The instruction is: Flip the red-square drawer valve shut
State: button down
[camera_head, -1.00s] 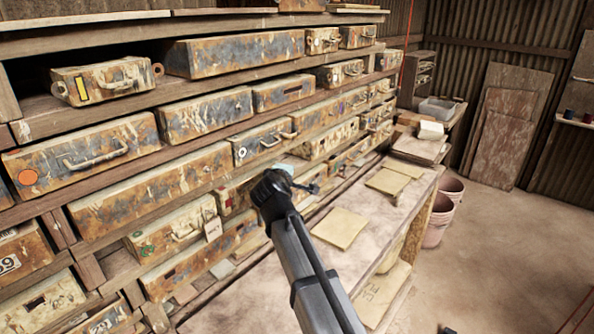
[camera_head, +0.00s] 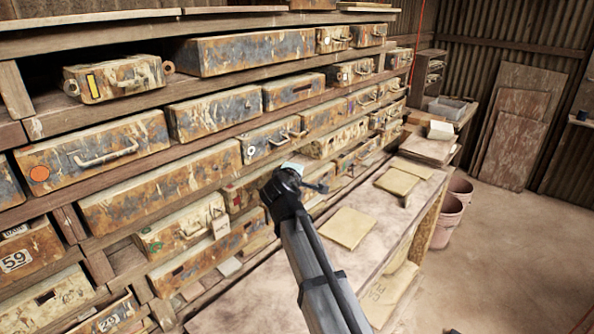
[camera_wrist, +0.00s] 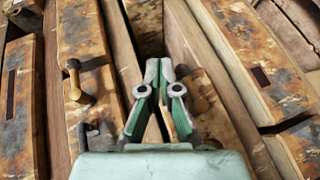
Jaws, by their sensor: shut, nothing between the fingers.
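The drawer with a small red mark (camera_head: 227,197) is in the middle rows of the rack in the head view, mostly hidden behind my wrist. Its valve cannot be made out there. In the wrist view my gripper (camera_wrist: 165,72) is shut and empty, its fingers pointing at a gap between rusty drawer fronts. A brown lever-like piece (camera_wrist: 199,92) stands on the drawer front just right of the fingers, close by; I cannot tell if they touch. Another brass-coloured lever (camera_wrist: 75,78) is on the drawer front to the left. No red square shows in the wrist view.
Several rusty drawers with handles fill the rack, one marked with an orange dot (camera_head: 39,174) and one with a yellow strip (camera_head: 93,85). A bench (camera_head: 310,270) with flat tiles (camera_head: 347,227) lies below right. Pink buckets (camera_head: 448,222) stand beyond it on open floor.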

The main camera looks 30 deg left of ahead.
jog(key=s+d+r+b, duration=0.1)
jog(key=s+d+r, duration=0.1)
jog(key=r, duration=0.3)
jog(key=s+d+r, duration=0.3)
jog(key=s+r, duration=0.1)
jog(key=r, duration=0.1)
jog(key=shift+r+b, duration=0.35)
jog(key=shift+r, duration=0.05)
jog(key=shift+d, duration=0.1)
